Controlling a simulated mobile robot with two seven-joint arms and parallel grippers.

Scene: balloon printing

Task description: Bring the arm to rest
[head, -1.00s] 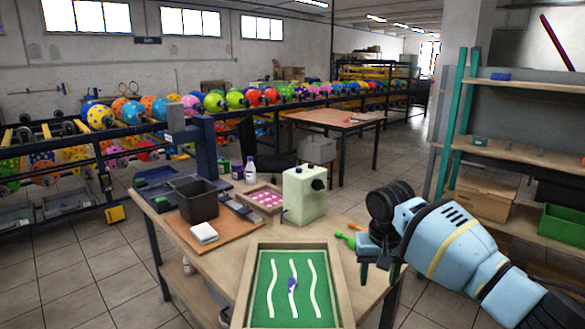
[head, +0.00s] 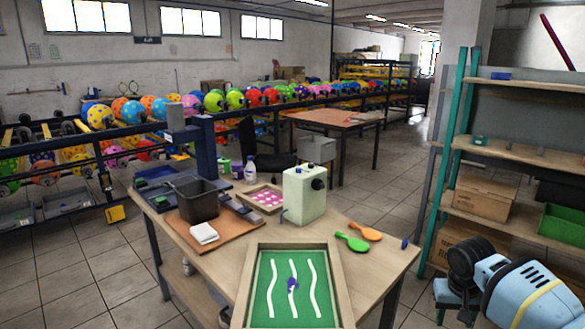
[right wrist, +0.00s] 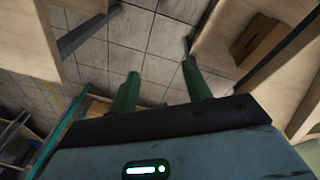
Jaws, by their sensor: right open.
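My right arm comes in at the lower right of the head view. Its gripper (head: 456,300) hangs low, off the right side of the wooden table (head: 372,275), apart from everything. In the right wrist view its two green fingers (right wrist: 156,92) stand spread with tiled floor between them, so it is open and empty. My left gripper is in neither view.
On the table are a green screen frame (head: 330,262), a pale green canister (head: 303,195), a green paddle (head: 352,242), an orange paddle (head: 366,231) and a dark bin (head: 196,201). A shelf unit (head: 520,151) with a cardboard box (head: 485,197) stands at right.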

